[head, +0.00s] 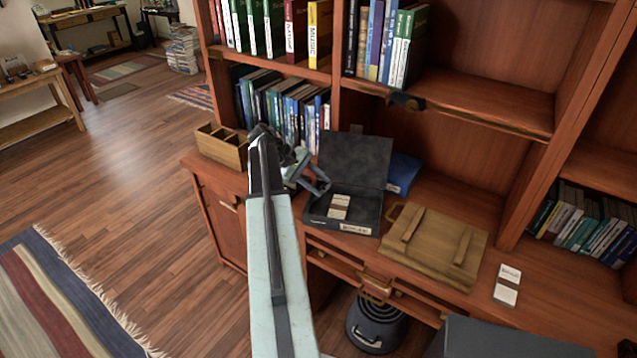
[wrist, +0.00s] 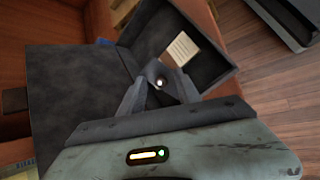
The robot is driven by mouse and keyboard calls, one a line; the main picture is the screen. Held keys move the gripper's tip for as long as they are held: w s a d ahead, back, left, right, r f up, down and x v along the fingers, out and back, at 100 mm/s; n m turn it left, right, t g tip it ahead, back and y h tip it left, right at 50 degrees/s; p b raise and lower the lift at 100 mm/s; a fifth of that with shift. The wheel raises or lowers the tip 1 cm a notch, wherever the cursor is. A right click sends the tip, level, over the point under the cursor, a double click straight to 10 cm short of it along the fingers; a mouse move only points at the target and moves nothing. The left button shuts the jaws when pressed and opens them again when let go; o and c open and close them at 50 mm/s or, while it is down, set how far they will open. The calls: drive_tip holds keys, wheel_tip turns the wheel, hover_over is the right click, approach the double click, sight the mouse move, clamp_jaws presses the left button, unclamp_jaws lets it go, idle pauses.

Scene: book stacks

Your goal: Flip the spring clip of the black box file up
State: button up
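The black box file (head: 357,160) stands open on the wooden desk, its lid raised at the back. In the wrist view its dark lid (wrist: 72,85) fills the left and its tray lies at the upper middle. A pale labelled packet (head: 339,206) is inside the tray and also shows in the wrist view (wrist: 182,48). My gripper (head: 322,186) is at the left side of the box, by the lid and tray. In the wrist view my gripper (wrist: 160,78) overlaps the tray's near edge; I cannot tell whether it touches. I cannot make out the spring clip.
A wooden tray (head: 222,147) stands left of the box. A blue book (head: 402,172) lies behind it. Book-filled shelves rise behind, with a shelf edge above the lid.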

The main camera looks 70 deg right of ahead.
drive_tip(key=shift+w+r, duration=0.1)
drive_tip(key=shift+w+r+p, duration=0.2)
drive_tip(key=shift+r+p, duration=0.1)
drive_tip(key=shift+p, duration=0.1)
drive_tip(key=p+v, duration=0.4)
drive_tip(key=v, duration=0.2)
drive_tip(key=shift+w+a+r+p, duration=0.2)
drive_tip(key=shift+w+r+p, duration=0.1)
drive_tip(key=shift+p, duration=0.1)
